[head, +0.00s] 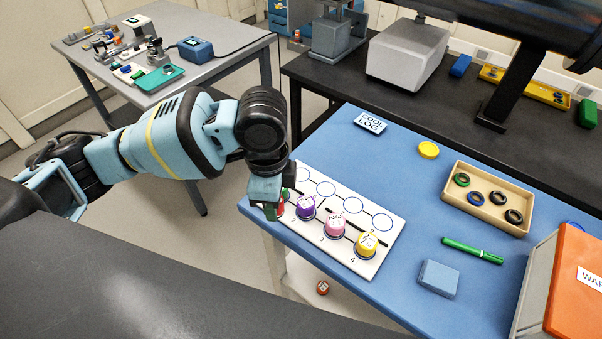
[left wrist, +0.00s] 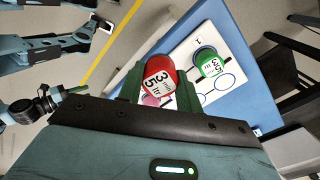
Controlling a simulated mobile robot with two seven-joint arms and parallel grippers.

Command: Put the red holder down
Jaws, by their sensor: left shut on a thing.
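My left gripper (head: 274,210) is shut on the red holder (left wrist: 158,76), which sits between its green fingers and has a printed white label on top. In the head view a sliver of the red holder (head: 283,208) shows at the left end of the white board (head: 385,253). I cannot tell whether its base touches the board. Purple (head: 306,206), pink (head: 335,224) and yellow (head: 367,243) holders stand in a row on the board. A green holder (left wrist: 211,64) shows on the board in the left wrist view. What seems to be my right gripper (left wrist: 78,90) is small there.
Several drawn circles on the board's far side are empty. The blue table (head: 305,132) also carries a tan tray (head: 458,204) of rings, a green marker (head: 472,250), a yellow lid (head: 428,150), a blue block (head: 438,278) and an orange box (head: 580,285). A small brown thing (head: 322,288) lies below the table.

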